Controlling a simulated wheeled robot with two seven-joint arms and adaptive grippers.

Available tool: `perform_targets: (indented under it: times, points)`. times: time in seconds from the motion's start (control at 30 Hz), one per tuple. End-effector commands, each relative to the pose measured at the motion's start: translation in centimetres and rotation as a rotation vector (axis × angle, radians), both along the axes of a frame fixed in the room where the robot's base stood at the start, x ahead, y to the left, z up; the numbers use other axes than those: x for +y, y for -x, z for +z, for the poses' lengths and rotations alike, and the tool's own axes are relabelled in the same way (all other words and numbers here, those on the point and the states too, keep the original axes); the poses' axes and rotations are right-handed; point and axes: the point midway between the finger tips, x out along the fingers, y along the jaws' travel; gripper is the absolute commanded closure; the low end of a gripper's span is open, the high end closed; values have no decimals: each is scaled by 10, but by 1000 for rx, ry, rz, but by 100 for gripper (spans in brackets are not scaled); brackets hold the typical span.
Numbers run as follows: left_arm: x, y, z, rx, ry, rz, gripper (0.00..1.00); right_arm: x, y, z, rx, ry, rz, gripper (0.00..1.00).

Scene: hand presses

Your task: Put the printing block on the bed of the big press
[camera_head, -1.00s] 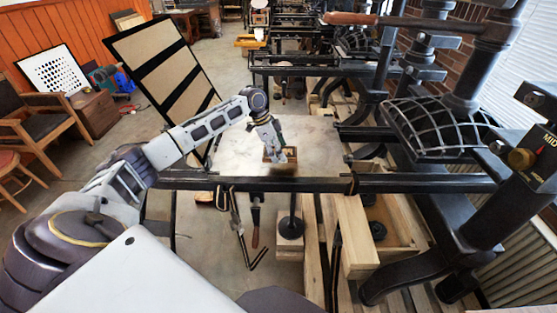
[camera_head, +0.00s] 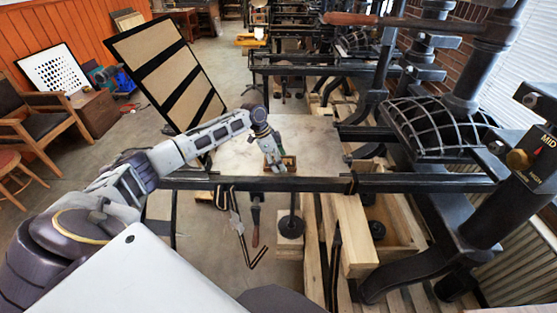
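The big press's bed (camera_head: 318,134) is a flat grey plate behind the black front rail. The printing block (camera_head: 289,161), a small brown block, is at the front part of the bed, just behind the rail, and looks to rest on it. My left gripper (camera_head: 275,168) points down at the block, with its fingertips at it. The fingers are too small to tell whether they still grip it. My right gripper is not in view.
The black front rail (camera_head: 410,184) runs across in front of the bed. A black curved grid (camera_head: 437,125) and the press column stand to the right. A striped panel (camera_head: 165,70) leans behind my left arm. The rest of the bed is clear.

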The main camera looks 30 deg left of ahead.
Motion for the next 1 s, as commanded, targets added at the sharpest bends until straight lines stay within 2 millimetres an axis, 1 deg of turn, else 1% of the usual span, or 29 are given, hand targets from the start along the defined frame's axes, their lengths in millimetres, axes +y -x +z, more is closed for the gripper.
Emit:
perform_targets:
  times: [0.03, 0.2, 0.67, 0.87, 1.0]
  points:
    - [0, 0, -1, 0, 0, 0, 28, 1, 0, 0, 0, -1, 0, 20]
    - [0, 0, -1, 0, 0, 0, 7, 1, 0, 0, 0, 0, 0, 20]
    - [0, 0, 2, 0, 0, 0, 7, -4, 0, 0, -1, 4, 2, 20]
    - [5, 2, 14, -1, -1, 2, 7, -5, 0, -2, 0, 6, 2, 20]
    - [10, 6, 30, -2, 0, 1, 7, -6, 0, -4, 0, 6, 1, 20]
